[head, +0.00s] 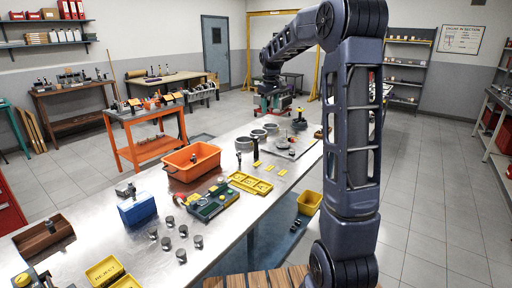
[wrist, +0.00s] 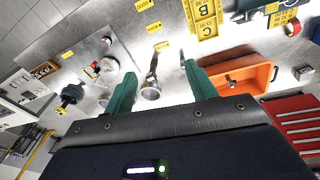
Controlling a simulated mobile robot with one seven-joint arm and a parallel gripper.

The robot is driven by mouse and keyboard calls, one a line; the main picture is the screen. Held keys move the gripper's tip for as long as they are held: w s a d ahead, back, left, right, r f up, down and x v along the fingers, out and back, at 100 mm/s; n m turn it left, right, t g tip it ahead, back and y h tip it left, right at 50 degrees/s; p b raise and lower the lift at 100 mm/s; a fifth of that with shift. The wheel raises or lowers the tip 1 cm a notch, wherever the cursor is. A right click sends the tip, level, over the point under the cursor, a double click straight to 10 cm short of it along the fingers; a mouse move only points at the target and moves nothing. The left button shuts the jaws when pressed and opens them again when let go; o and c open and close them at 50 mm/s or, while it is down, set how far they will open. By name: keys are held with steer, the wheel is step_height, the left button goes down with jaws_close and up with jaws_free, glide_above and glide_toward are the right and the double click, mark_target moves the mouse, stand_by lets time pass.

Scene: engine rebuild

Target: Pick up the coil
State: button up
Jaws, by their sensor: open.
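My gripper (wrist: 160,70) is open, its two green fingers spread apart with nothing held between them. In the head view my arm reaches over the bench, and the fingers cannot be made out. A slim dark upright part (head: 256,149) stands on the bench beside the grey rings; it may be the coil, but I cannot tell for sure. In the wrist view a slim dark part (wrist: 152,72) shows between the fingers, beyond them, near a grey ring (wrist: 150,92). I cannot tell how far it is from the fingertips.
An orange bin (head: 192,151), a yellow tray (head: 250,183), a green board (head: 212,203) and a blue box (head: 137,209) stand on the metal bench. Several small metal cylinders (head: 181,231) stand near the front. A yellow bin (head: 309,202) is at the right edge.

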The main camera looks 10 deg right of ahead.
steer(key=w+a+f+n+g, duration=0.1)
steer(key=w+f, duration=0.3)
steer(key=w, duration=0.2)
steer(key=w+a+f+n, duration=0.1)
steer(key=w+f, duration=0.2)
steer(key=w, duration=0.3)
steer(key=n, duration=0.2)
glide_above(256, 137)
steer(key=shift+g, duration=0.4)
steer(key=f, duration=0.9)
steer(key=shift+s+a, duration=0.25)
steer(key=shift+s, duration=0.05)
steer(key=shift+w+f, duration=0.15)
steer(key=shift+f, duration=0.35)
steer(key=shift+d+f, duration=0.2)
steer(key=shift+f, duration=4.95)
steer(key=c, duration=1.1)
steer(key=shift+r, duration=0.15)
